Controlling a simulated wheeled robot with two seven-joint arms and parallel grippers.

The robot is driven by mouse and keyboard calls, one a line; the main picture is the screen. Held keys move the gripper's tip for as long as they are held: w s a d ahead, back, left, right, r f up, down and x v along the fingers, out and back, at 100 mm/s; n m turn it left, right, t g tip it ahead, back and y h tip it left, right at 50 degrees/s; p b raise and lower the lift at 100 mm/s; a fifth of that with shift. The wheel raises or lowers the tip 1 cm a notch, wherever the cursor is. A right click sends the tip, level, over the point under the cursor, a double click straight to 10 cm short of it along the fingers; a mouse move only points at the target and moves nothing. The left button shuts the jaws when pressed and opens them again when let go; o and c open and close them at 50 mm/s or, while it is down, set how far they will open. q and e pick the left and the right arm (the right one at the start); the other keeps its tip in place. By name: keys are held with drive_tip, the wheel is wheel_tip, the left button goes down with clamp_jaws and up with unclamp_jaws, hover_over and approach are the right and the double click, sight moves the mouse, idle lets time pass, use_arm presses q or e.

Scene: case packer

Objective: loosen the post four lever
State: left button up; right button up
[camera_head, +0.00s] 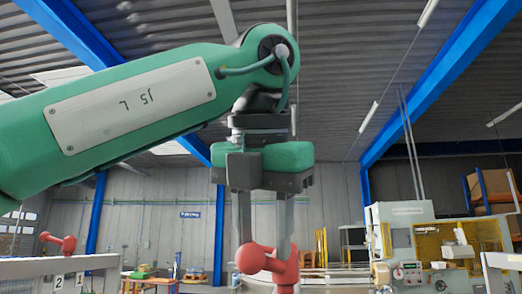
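My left arm comes in from the left, and its gripper (264,236) points down near the middle of the camera_head view. Its two grey fingers stand apart, so it is open. A red lever (268,262) with rounded ends shows at the fingertips and overlaps their lower ends. I cannot tell whether the fingers touch it. No number shows beside this lever, and its lower part is cut off by the frame edge. Another red lever (60,241) sits at the far left above a pale rail. My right gripper is not in view.
The pale rail (30,268) at left carries tags marked 2 and 1. A beige machine (402,235) with a yellow guard stands at right behind the lever. Another pale rail (505,262) edges in at lower right. Open air surrounds the gripper on its right.

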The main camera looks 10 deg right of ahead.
use_arm(q)
drive_tip(key=p+v, duration=0.1)
drive_tip(key=v, duration=1)
idle(0.3)
